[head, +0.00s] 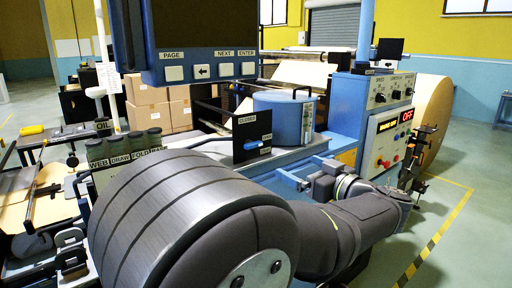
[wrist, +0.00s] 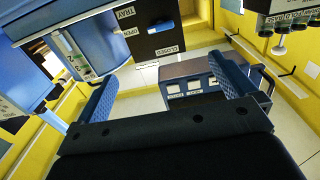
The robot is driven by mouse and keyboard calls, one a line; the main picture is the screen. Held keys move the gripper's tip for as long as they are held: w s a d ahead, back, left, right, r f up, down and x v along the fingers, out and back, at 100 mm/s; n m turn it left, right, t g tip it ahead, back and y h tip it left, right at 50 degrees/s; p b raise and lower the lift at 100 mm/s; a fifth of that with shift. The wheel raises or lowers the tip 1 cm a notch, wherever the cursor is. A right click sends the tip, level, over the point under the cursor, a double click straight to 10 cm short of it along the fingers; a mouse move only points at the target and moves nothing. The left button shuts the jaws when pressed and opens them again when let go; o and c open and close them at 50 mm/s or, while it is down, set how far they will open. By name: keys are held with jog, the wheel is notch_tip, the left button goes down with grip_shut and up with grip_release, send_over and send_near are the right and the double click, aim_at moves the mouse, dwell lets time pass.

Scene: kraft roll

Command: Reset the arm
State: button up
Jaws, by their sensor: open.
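My gripper (head: 302,171) is in the middle right of the head view, at the end of my arm, which reaches right and bends back. It is beside the blue machine deck. In the wrist view my gripper (wrist: 165,85) shows two blue ribbed fingers spread wide apart, with nothing between them. A black lever panel (head: 251,137) with a blue handle and a "CLOSED" label stands near it in the head view. The panel (wrist: 150,35) also shows beyond the fingertips in the wrist view, apart from them.
A blue lidded drum (head: 281,120) stands behind the lever panel. A control box (head: 392,138) with a red "OFF" display is right of my gripper. A screen (head: 200,25) with buttons hangs above. Labelled jars (head: 115,147) stand left. A kraft roll (head: 432,105) is far right, with open floor nearby.

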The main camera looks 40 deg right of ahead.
jog(key=w, duration=0.8)
jog(key=shift+w, duration=0.3)
jog(key=shift+s, duration=0.1)
jog(key=s, duration=1)
jog(key=shift+w, duration=0.1)
jog(key=w, duration=1)
jog(key=s, duration=0.7)
jog(key=shift+w, duration=0.15)
